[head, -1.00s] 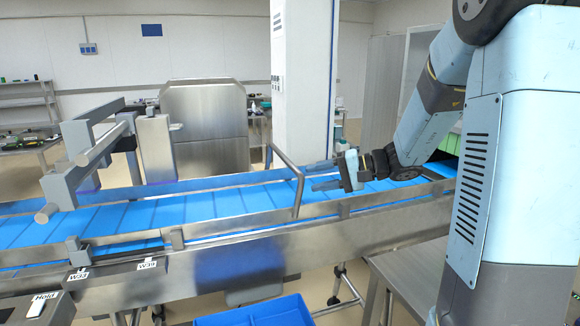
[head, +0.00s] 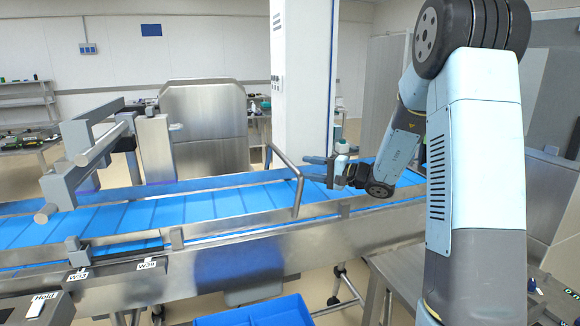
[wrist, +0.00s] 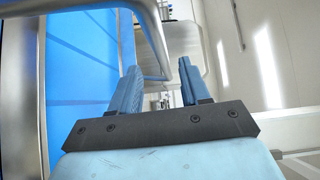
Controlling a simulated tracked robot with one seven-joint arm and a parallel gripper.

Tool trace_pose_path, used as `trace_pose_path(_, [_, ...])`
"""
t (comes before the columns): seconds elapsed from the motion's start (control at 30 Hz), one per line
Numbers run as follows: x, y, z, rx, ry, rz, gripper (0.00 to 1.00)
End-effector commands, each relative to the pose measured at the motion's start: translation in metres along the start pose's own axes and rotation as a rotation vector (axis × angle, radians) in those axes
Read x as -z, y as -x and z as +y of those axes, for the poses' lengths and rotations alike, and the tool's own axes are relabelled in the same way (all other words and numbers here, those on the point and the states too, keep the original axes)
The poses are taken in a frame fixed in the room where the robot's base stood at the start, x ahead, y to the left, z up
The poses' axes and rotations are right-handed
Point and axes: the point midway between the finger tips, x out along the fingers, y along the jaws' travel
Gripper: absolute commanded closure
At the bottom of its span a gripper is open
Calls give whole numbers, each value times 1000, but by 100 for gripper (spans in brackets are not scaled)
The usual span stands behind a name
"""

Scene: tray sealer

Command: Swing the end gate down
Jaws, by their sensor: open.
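The end gate (head: 299,195) is a bent grey metal tube standing up across the conveyor, over its blue belt. My gripper (head: 306,169) is open and empty, just right of the gate's upper near corner in the head view. Its two blue fingers point left at the gate. In the wrist view the fingers (wrist: 158,75) are spread, with the tube's bend beyond or close to the left one. I cannot tell whether they touch.
The blue conveyor belt (head: 215,205) runs below the gripper between metal side rails. A white column (head: 302,80) stands behind it. A blue crate (head: 255,314) sits in front, low down. Buttons labelled W33, W39 and Hold (head: 45,297) are at the lower left.

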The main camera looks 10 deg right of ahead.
Motion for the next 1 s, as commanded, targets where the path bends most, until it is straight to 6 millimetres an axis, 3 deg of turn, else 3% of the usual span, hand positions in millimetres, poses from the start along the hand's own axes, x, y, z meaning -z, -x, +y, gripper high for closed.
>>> trace_pose_path(0.2, [-1,-39,1,-1,-1,-2,54])
trace_pose_path(0.4, [0,-63,1,-1,0,-1,54])
trace_pose_path(0.87, [0,-74,0,-1,-1,0,54])
trace_pose_path(1.0, [0,-74,0,-1,-1,0,65])
